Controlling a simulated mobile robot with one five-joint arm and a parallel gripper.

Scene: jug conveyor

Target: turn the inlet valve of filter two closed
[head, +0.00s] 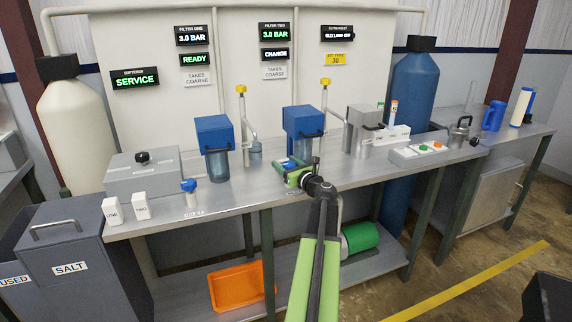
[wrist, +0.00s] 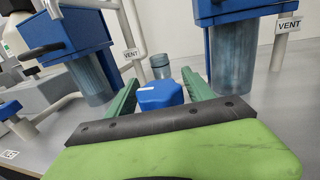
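Filter two (head: 303,136), a blue-capped housing with a clear blue bowl, stands on the bench; in the wrist view its bowl (wrist: 232,62) is at upper right. A blue valve knob (wrist: 158,96) with a white mark sits low in front, left of that bowl. My gripper (wrist: 160,78) reaches over the bench with its green fingers apart, one on each side of the knob. I cannot tell whether they touch it. In the head view my gripper (head: 283,166) is beside the front of filter two, and the knob is mostly hidden.
Filter one (head: 213,139) stands to the left. Yellow-topped pipes (head: 326,83) rise behind the filters. A steel housing (head: 362,125) and button box (head: 420,151) stand to the right.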

